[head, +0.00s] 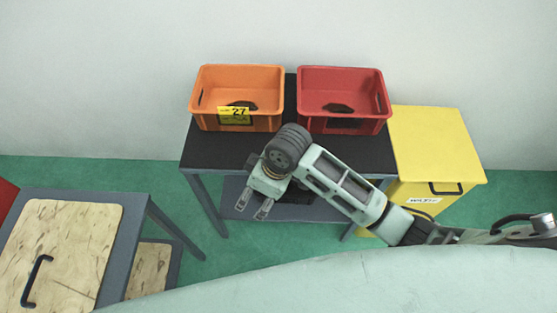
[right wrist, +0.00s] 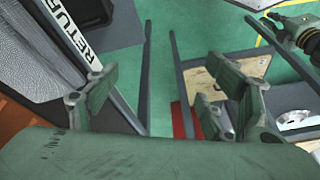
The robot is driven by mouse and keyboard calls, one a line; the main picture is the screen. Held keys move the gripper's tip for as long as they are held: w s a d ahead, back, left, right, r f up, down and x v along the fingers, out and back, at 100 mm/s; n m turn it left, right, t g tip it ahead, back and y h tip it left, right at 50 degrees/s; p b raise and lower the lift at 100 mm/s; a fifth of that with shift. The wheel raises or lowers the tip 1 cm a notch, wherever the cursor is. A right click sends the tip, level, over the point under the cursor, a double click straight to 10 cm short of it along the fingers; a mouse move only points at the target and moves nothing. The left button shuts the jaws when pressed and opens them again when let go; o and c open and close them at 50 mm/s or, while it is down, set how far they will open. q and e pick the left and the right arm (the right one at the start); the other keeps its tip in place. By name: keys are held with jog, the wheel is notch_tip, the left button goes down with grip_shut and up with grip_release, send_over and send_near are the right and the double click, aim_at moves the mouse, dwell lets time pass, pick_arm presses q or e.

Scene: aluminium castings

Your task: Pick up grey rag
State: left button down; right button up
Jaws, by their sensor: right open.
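I cannot make out a grey rag for certain in either view. A dark patch shows inside the orange crate (head: 266,77) and another inside the red crate (head: 343,76); I cannot tell what they are. My right gripper (head: 252,207) is in front of the table, below the crates, with its fingers pointing down toward the floor. It is open, with nothing between its fingers, which also show apart in the right wrist view (right wrist: 165,92). My left gripper is not in the head view.
Both crates stand at the back of the black-topped table (head: 215,152), which has a lower shelf. A yellow cabinet (head: 433,145) adjoins it at right. A grey stand with a wooden panel (head: 70,245) is at front left. Green floor (head: 175,190) lies between. A white "RETUR" strip (right wrist: 75,38) borders a dark surface.

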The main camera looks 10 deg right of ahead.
jog(key=w+d+r+n+h, duration=0.1)
jog(key=w+d+r, duration=0.2)
jog(key=w+d+r+n+g+h, duration=0.1)
jog(key=w+d+r+n+h, duration=0.1)
jog(key=w+d+r, duration=0.1)
jog(key=w+d+r+n+h, duration=0.1)
jog(key=w+d+r+h, duration=0.1)
jog(key=w+d+r, duration=0.1)
jog(key=shift+r+g, duration=0.15)
jog(key=shift+g, duration=0.25)
jog(key=shift+w+d, duration=0.1)
jog(key=shift+d, duration=0.25)
jog(key=shift+f, duration=0.25)
jog(key=f, duration=0.7)
jog(key=shift+w+d, duration=0.15)
jog(key=shift+d, duration=0.25)
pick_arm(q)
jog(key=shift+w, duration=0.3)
pick_arm(e)
jog(key=shift+r, duration=0.1)
jog(key=shift+c, duration=0.4)
jog(key=c, duration=1)
jog(key=shift+c, duration=0.4)
